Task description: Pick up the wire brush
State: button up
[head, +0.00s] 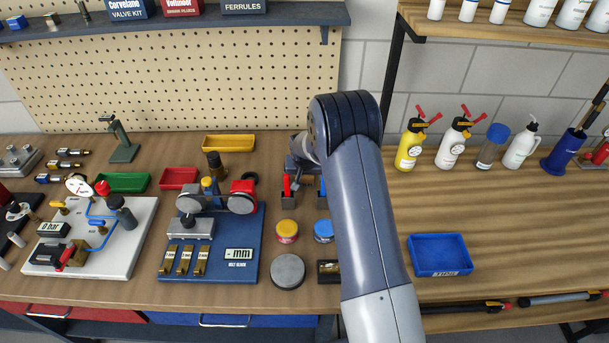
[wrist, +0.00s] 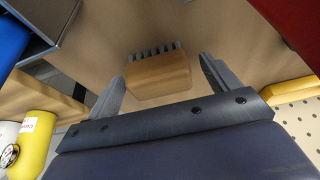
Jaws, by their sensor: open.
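The wire brush (wrist: 158,78) shows in the wrist view as a tan wooden block with a row of grey bristles along its far edge. It lies on the wooden bench (wrist: 215,30). My gripper (wrist: 162,68) is open and empty, with one finger on each side of the brush in the picture. I see a gap between each finger and the block; how high the fingers are above the bench is hard to tell. In the head view my arm covers the area, and I cannot make out the brush there.
A blue test board (head: 215,268) with a gauge stands left of my arm. Two small round tins, yellow (head: 287,230) and blue (head: 323,231), sit close by. A blue tray (head: 440,255) lies to the right. Several bottles stand at the back right.

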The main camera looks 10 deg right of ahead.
jog(key=shift+w+f, duration=0.15)
jog(key=shift+f, duration=0.15)
jog(key=c, duration=1.1)
notch_tip(320, 180, up, 10)
jog(key=b, duration=0.2)
jog(key=shift+b, duration=0.4)
jog(key=o, duration=0.4)
jog(key=shift+r, duration=0.1)
jog(key=shift+c, duration=1.3)
